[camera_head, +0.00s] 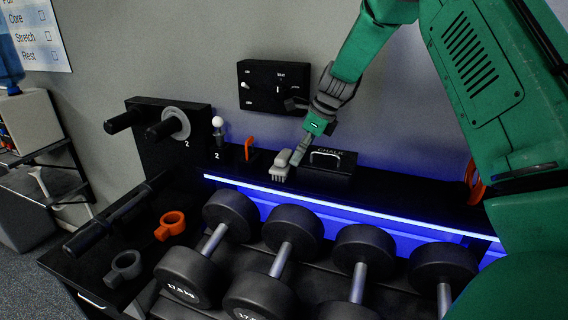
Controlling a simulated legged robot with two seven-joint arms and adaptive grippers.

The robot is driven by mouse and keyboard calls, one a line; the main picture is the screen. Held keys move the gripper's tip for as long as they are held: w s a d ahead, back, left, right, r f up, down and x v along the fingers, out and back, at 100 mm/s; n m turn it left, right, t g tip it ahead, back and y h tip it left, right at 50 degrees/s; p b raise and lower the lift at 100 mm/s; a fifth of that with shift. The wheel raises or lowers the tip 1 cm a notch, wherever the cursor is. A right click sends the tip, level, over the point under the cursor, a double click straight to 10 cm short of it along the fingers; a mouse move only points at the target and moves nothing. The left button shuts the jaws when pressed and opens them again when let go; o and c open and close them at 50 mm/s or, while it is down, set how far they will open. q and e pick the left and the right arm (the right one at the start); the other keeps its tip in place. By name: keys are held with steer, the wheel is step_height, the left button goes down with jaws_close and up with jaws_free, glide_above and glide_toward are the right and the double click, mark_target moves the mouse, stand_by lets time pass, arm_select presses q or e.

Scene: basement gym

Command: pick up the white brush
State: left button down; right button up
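The white brush (280,169) is on the black shelf above the dumbbells, at the left end of the chalk box (326,168). It looks pale grey-white, with a bristled block at the lower left. My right gripper (299,151) reaches down from the upper right, its fingertips at the upper right end of the brush. The fingers are small and seen edge-on, so I cannot tell whether they are closed on the brush or only beside it. The brush appears to rest on or very near the shelf. My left gripper is not in view.
Several dumbbells (277,262) fill the rack in front. An orange clip (248,148) and a white-balled peg (218,131) stand to the left on the shelf. Orange (171,225) and grey (124,268) collars lie at the left. A black wall panel (273,87) is behind.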

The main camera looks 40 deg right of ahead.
mark_target(286, 154)
steer(key=w+a, duration=0.2)
steer(key=shift+w+r, duration=0.2)
steer(key=shift+w, duration=0.15)
steer(key=x, duration=0.3)
steer(key=d+x, duration=0.1)
steer(key=x, duration=0.1)
steer(key=shift+w+f+p, duration=0.25)
steer(key=shift+f+p, duration=0.05)
steer(key=shift+p, duration=0.1)
steer(key=shift+a+r, duration=0.15)
steer(key=shift+a, duration=0.1)
steer(key=shift+a+r, duration=0.1)
steer(key=shift+a, duration=0.15)
steer(key=c, duration=0.9)
